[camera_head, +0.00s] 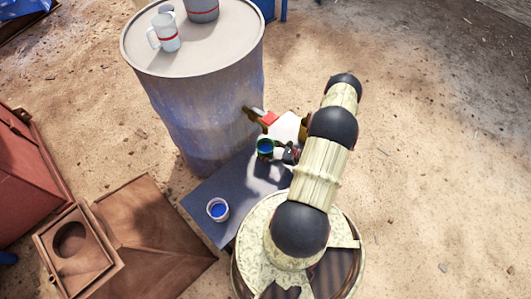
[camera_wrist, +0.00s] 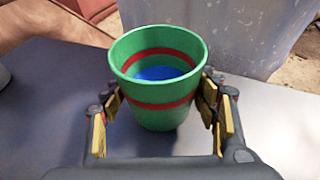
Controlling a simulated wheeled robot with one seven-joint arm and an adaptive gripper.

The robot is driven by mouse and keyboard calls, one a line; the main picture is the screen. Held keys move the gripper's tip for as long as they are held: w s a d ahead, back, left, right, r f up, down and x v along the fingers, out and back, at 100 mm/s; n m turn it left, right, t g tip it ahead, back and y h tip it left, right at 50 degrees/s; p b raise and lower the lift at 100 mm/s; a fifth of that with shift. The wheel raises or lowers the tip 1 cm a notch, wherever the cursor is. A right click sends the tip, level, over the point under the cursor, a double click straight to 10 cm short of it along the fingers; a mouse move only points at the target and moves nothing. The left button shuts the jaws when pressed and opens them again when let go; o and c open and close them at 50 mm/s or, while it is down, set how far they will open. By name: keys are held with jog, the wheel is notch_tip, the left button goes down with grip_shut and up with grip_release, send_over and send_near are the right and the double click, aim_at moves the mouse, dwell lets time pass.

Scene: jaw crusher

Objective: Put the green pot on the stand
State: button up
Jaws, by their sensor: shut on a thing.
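The green pot (camera_wrist: 160,98) has red bands and a blue inside. In the wrist view it is upright between the yellow-padded fingers of my gripper (camera_wrist: 157,122), which is shut on it. In the head view the green pot (camera_head: 265,149) is over the far part of a dark grey flat surface (camera_head: 203,190), close to the barrel. My arm partly hides my gripper (camera_head: 276,151) there. I cannot tell whether the pot's base touches the surface. Nothing in view is clearly marked as the stand.
A second, pale pot with a blue inside (camera_head: 218,210) sits on the grey surface's near left. A tall barrel (camera_head: 200,115) stands behind, with a white mug (camera_head: 165,35) and a grey vessel (camera_head: 201,10) on top. A rusty box with a round recess (camera_head: 70,240) is at lower left.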

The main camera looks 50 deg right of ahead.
jog(key=shift+f, duration=0.25)
jog(key=shift+f, duration=0.15)
jog(key=o, duration=1.3)
jog(key=shift+o, duration=0.6)
jog(key=shift+s+d+r, duration=0.1)
jog(key=shift+s+r, duration=0.1)
jog(key=shift+r, duration=0.05)
jog(key=p+v, duration=0.3)
jog(key=v, duration=0.7)
jog(key=shift+s+p, duration=0.2)
jog(key=shift+p, duration=0.1)
jog(key=shift+s+d+r, duration=0.15)
jog(key=shift+s, duration=0.4)
